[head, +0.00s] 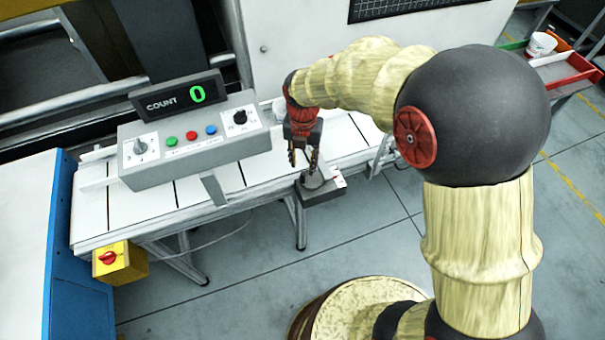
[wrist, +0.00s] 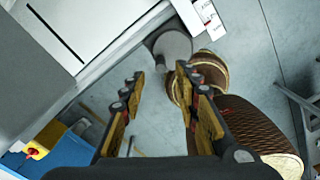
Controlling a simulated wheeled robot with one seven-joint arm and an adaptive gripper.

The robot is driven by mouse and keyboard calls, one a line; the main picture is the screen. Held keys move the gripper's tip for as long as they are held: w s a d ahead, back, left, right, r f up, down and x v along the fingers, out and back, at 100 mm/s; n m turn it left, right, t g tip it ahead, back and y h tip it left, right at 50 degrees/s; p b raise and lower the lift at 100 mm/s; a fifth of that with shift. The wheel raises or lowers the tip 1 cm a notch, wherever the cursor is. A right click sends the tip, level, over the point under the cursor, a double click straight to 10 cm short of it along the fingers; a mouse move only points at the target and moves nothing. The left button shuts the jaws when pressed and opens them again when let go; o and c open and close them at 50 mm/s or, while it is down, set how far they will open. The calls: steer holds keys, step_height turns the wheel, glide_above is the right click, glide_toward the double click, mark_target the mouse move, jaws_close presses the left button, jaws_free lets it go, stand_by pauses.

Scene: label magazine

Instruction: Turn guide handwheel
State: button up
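The guide handwheel (head: 312,183) is a small dark grey round part on a bracket at the conveyor's front edge, right of the control box. In the wrist view it appears to be the grey round body (wrist: 173,47) just beyond my fingertips. My gripper (head: 303,158) points down just above it, and one finger partly overlaps it in the head view. In the wrist view my gripper (wrist: 160,74) is open, with a clear gap between the fingers and nothing held. Whether a fingertip touches the wheel cannot be told.
A grey control box (head: 195,140) with knobs, buttons and a display reading 0 stands on the white conveyor (head: 150,207), left of my gripper. A yellow box with a red switch (head: 121,262) hangs at its front left. A white scale plate (wrist: 202,17) lies beside the wheel. Floor in front is clear.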

mark_target(303, 173)
step_height(303, 173, down, 8)
steer(key=shift+r+b, duration=0.15)
steer(key=shift+b, duration=0.8)
steer(key=c, duration=0.4)
steer(key=c, duration=0.3)
jaws_close()
